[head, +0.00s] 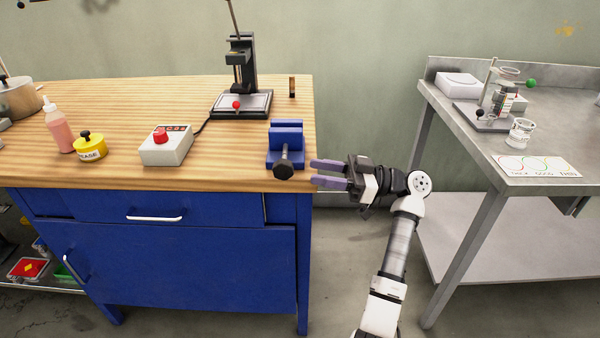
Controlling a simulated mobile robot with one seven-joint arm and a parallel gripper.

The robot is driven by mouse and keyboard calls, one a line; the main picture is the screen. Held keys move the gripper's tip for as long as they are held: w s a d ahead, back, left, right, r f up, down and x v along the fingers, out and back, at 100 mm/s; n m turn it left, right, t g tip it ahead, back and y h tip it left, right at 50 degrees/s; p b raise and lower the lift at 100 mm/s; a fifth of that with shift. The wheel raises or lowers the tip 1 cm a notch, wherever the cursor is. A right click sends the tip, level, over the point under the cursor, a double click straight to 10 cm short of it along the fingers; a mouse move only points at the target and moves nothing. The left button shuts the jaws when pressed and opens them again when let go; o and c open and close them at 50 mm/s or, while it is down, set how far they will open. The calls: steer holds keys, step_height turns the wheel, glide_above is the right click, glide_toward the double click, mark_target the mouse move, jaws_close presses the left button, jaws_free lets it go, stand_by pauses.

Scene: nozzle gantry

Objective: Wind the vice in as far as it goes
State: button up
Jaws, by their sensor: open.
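A blue vice (286,138) stands at the front right corner of the wooden-topped bench. Its dark round knob (283,172) faces the front edge on a short screw. A gap shows between the vice's blue jaws, but its exact width is hard to tell. My gripper (314,173) is open and empty, with purple fingers pointing left. It is just right of the knob, apart from it, near the bench's right front corner. Whether the fingers are level with the knob cannot be told from this one view.
A black press (241,80) with a red ball stands behind the vice. A white box with a red button (165,145), a yellow pot (90,147) and a pink bottle (58,126) stand to the left. A metal table (480,150) is at right, with a floor gap between.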

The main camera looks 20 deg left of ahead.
steer(key=b+v, duration=0.1)
steer(key=v, duration=0.6)
steer(key=shift+a, duration=0.1)
